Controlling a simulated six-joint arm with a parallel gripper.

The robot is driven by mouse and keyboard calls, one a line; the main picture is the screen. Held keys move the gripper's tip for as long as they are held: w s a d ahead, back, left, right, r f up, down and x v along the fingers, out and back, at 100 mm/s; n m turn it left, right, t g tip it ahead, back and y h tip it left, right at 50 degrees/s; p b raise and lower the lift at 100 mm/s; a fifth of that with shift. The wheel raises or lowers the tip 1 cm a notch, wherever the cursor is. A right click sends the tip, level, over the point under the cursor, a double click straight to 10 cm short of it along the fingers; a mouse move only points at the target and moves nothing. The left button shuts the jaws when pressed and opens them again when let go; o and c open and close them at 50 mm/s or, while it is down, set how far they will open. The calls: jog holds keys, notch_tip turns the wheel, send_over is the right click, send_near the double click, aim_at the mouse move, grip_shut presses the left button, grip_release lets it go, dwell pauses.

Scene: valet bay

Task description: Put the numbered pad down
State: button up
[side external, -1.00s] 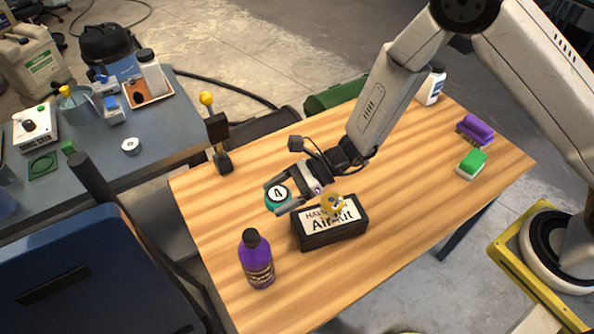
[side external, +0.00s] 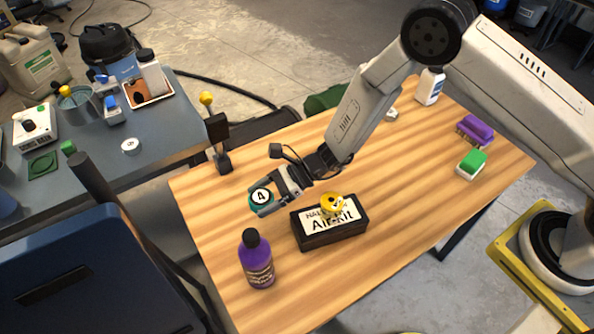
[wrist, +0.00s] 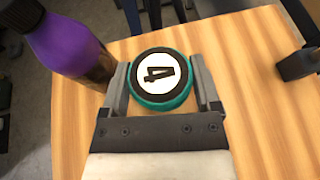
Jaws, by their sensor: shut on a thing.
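The numbered pad (side external: 261,197) is a round teal disc with a black ring and a white centre marked 4. My gripper (side external: 263,202) is shut on it, one finger on each side. In the wrist view the pad (wrist: 161,79) sits between the fingertips of my gripper (wrist: 163,88), number face toward the camera. The pad is over the left part of the wooden table (side external: 400,190). I cannot tell how high it is above the wood.
A purple bottle (side external: 257,262) stands in front of the pad, and also shows in the wrist view (wrist: 68,42). A black stand (side external: 221,150) is behind. Bare wood lies around the pad.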

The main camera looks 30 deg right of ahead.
aim_at(236, 214)
jog(key=w+a+f, duration=0.1)
jog(key=w+f, duration=0.1)
jog(key=w+a+f, duration=0.1)
jog(key=w+f, duration=0.1)
jog(key=w+a+f, duration=0.1)
jog(key=w+f, duration=0.1)
jog(key=shift+w+a, duration=0.3)
jog(key=shift+a, duration=0.05)
jog(key=shift+w+a+f, duration=0.4)
jog(key=shift+w+f, duration=0.3)
jog(key=shift+f, duration=0.1)
jog(key=shift+f, duration=0.1)
jog(key=shift+w+f, duration=0.15)
jog(key=shift+a+f, duration=0.1)
jog(key=shift+f, duration=1.4)
jog(key=shift+f, duration=0.1)
jog(key=o, duration=1)
jog(key=shift+o, duration=0.2)
